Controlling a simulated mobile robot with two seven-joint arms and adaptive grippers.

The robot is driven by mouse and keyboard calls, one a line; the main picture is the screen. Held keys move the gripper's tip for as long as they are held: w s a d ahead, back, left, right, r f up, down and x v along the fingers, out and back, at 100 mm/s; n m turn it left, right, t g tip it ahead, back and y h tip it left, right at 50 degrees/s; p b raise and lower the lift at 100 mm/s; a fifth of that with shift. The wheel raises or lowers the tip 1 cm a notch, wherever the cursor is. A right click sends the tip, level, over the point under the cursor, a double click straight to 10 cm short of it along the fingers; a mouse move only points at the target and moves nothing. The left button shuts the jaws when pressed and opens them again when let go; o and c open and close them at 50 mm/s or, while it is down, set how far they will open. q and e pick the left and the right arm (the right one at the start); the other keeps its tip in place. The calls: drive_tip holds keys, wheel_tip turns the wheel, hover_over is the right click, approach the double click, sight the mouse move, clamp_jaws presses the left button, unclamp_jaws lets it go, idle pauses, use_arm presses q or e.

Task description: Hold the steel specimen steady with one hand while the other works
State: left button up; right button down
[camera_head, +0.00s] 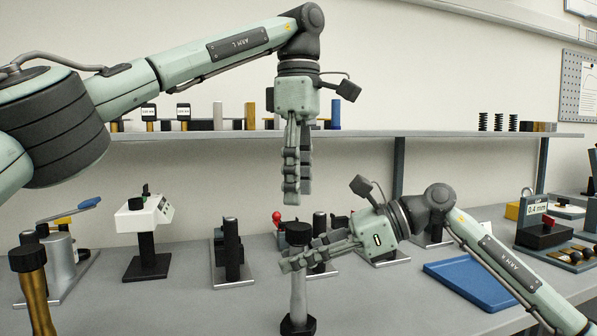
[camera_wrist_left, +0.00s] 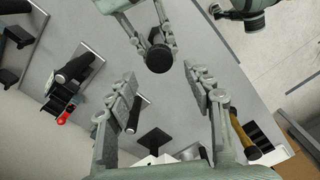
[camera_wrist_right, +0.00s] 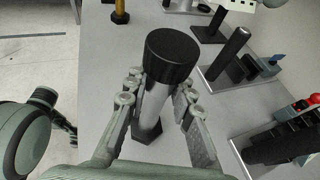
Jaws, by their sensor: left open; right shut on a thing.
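The steel specimen is an upright silver bar with a black knurled cap and a dark hex base. It stands on the bench in the head view (camera_head: 298,290), and it fills the middle of the right wrist view (camera_wrist_right: 154,106). My right gripper (camera_head: 287,264) reaches in from the right and is shut on the bar just below the cap. The cap also shows in the left wrist view (camera_wrist_left: 158,60), between the right gripper's fingers. My left gripper (camera_head: 298,198) points down above the cap, open and empty, with a gap between its fingertips and the cap.
A brass post with a black top (camera_head: 34,290) stands at the front left. A white gauge on a stand (camera_head: 144,225), black-post fixtures (camera_head: 232,250) and a blue tray (camera_head: 470,286) are around the bench. A shelf (camera_head: 370,134) with small parts runs behind.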

sight(298, 226)
use_arm(q)
drive_tip(key=n, duration=0.5)
drive_tip(key=shift+r, duration=0.15)
drive_tip(key=n, duration=0.3)
drive_tip(key=shift+r, duration=0.1)
drive_tip(key=n, duration=0.5)
drive_tip(key=shift+r, duration=0.15)
drive_tip(key=n, duration=1)
drive_tip(key=shift+r, duration=0.25)
drive_tip(key=n, duration=0.6)
drive_tip(key=shift+r, duration=0.15)
drive_tip(key=shift+f, duration=4.05)
